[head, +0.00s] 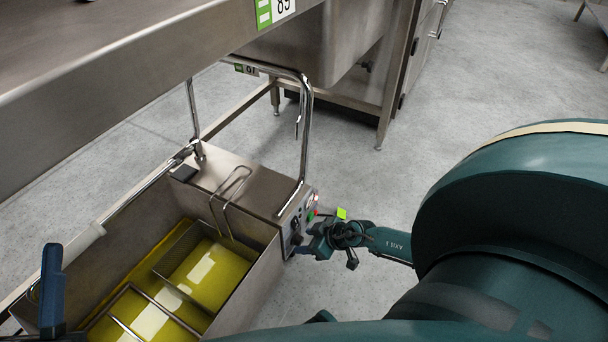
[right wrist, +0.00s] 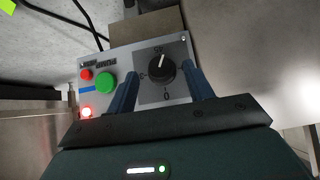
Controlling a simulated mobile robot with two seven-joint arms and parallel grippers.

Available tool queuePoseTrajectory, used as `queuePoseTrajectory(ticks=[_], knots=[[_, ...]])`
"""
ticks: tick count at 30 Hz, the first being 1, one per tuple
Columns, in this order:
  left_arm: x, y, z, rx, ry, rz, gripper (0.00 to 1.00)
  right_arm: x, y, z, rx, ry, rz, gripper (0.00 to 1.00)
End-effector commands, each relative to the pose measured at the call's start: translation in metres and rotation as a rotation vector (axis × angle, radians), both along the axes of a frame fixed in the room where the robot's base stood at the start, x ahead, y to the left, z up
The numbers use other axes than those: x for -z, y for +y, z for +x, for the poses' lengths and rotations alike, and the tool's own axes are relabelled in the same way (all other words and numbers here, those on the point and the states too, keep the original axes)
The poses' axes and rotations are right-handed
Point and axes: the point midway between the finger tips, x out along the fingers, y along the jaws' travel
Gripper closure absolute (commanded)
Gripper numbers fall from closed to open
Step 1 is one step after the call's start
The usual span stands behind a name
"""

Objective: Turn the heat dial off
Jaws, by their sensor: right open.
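The heat dial (right wrist: 161,68) is a black round knob on a grey plate of the control panel (right wrist: 122,72). Its white mark points up, away from the 0 at the plate's bottom in the right wrist view. My right gripper (right wrist: 160,74) is open, its two blue fingers on either side of the knob's lower part; I cannot tell whether they touch it. In the head view my right gripper (head: 312,241) is at the panel on the fryer's (head: 262,275) right end and partly hides it.
A red button (right wrist: 86,74), a green button (right wrist: 104,84) and a lit red lamp (right wrist: 86,112) are beside the dial. The fryer holds yellow oil and a wire basket (head: 188,245). A chrome tube (head: 306,130) rises behind. The floor to the right is clear.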

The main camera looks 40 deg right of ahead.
Motion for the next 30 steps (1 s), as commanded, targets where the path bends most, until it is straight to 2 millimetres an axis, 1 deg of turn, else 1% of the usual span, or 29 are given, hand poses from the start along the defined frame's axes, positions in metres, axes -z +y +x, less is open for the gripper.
queuePoseTrajectory(ticks=[1, 6, 16, 27, 30], knots=[[-0.002, 0.001, 0.0, 0.001, -0.044, 0.005, 0.56, 0.007, 0.002, 0.004, 0.0, -0.002, 0.001, 0.48], [-0.014, 0.002, -0.001, 0.001, -0.127, 0.012, 0.56, 0.012, 0.005, 0.01, -0.001, 0.0, 0.001, 0.48], [-0.018, 0.002, -0.002, 0.0, -0.143, 0.015, 0.56, 0.012, 0.005, 0.012, -0.001, 0.0, 0.001, 0.48], [-0.017, 0.002, -0.001, 0.0, -0.142, 0.015, 0.56, 0.012, 0.005, 0.011, -0.001, 0.0, 0.001, 0.78], [-0.017, 0.002, -0.001, 0.0, -0.142, 0.015, 0.56, 0.012, 0.005, 0.011, -0.001, 0.0, 0.0, 0.85]])
